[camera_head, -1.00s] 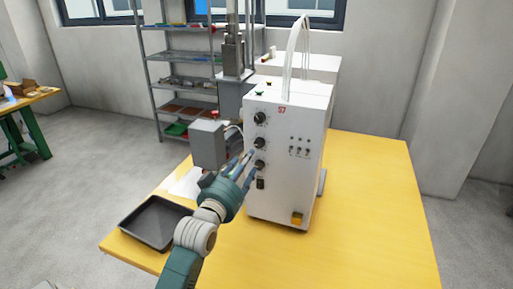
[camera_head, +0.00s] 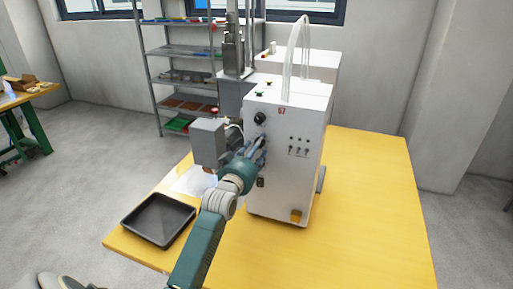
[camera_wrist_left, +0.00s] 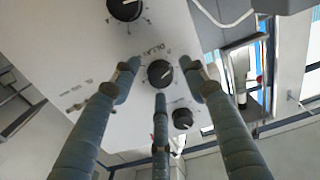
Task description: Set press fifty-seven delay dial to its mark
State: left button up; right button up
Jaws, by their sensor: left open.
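The white press marked 57 (camera_head: 283,165) stands on the yellow table. In the left wrist view, its black delay dial (camera_wrist_left: 160,73), with "DELAY" printed beside it, has a white pointer line. I cannot clearly make out a target mark. My left gripper (camera_head: 258,147) is open in front of the press face. In the left wrist view, its three fingers (camera_wrist_left: 159,80) spread around the delay dial; I cannot tell whether they touch it. In the head view the gripper hides the delay dial.
Another dial (camera_head: 260,118) shows above the gripper; a further dial (camera_wrist_left: 183,118) is near the lower finger. A grey box (camera_head: 208,142) stands close left of the gripper. A black tray (camera_head: 158,219) lies at the table's left. The table's right side is clear.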

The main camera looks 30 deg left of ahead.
pick_arm(q)
grip_shut()
jog(key=shift+m, duration=0.4)
jog(key=shift+f+m+p, duration=0.1)
jog(key=shift+m+p, duration=0.85)
jog(key=shift+m, duration=6.55)
